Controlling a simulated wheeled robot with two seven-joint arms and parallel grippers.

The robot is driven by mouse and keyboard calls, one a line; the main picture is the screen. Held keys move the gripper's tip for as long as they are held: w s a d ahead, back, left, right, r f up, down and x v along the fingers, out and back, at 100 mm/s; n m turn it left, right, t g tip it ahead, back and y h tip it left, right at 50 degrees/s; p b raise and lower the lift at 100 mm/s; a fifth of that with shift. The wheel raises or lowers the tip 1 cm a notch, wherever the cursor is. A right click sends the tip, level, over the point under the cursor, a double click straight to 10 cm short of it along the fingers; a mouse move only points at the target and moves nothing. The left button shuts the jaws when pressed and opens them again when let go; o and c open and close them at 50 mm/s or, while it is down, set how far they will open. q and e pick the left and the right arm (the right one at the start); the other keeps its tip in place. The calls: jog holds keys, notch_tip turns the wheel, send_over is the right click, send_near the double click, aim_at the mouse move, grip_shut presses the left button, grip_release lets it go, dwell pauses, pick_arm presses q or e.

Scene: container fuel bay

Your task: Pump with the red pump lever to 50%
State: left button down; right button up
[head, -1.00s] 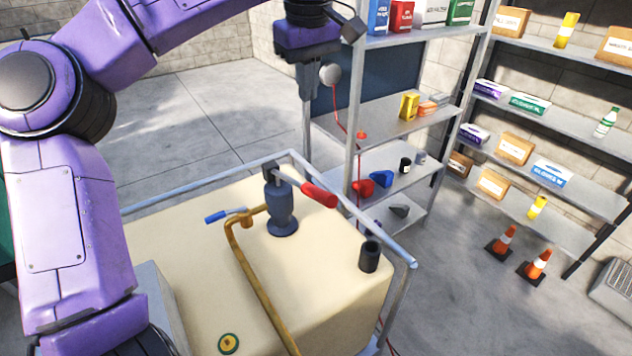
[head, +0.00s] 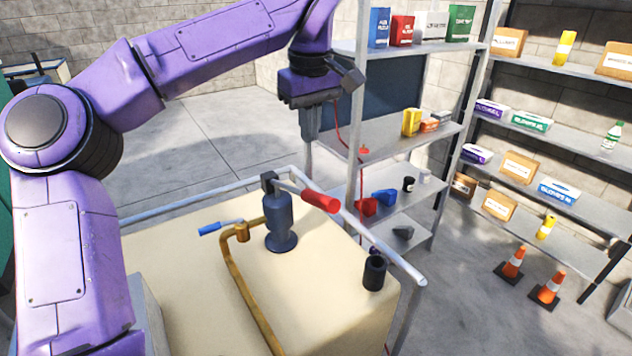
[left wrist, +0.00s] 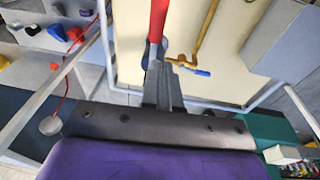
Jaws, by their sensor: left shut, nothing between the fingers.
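The red pump lever (head: 320,201) is a red grip on a grey arm, sticking out to the right from the top of a dark blue-grey hand pump (head: 280,222). The pump stands on a cream tank (head: 190,265). My left gripper (head: 308,170) points down just above and behind the lever, shut and empty. In the left wrist view the shut fingers (left wrist: 161,72) lie close to the lever's red grip (left wrist: 158,20); I cannot tell whether they touch. My right gripper is out of view.
A yellow-brown pipe (head: 245,290) with a blue-handled valve (head: 217,228) runs across the tank. A metal rail (head: 340,212) borders it, and a black cup-like fitting (head: 374,272) stands at its right corner. Shelves (head: 390,130) stand behind. Traffic cones (head: 512,262) are at the right.

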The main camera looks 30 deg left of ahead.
pick_arm(q)
send_over(315, 194)
jog(key=a, duration=0.1)
notch_tip(315, 194, down, 8)
jog(key=f, duration=0.2)
jog(key=d+f, duration=0.1)
jog(key=shift+s+f, duration=0.1)
jog(key=shift+s, duration=0.2)
jog(key=shift+d+f, duration=0.25)
jog(key=shift+f, duration=0.05)
jog(key=shift+f, duration=0.1)
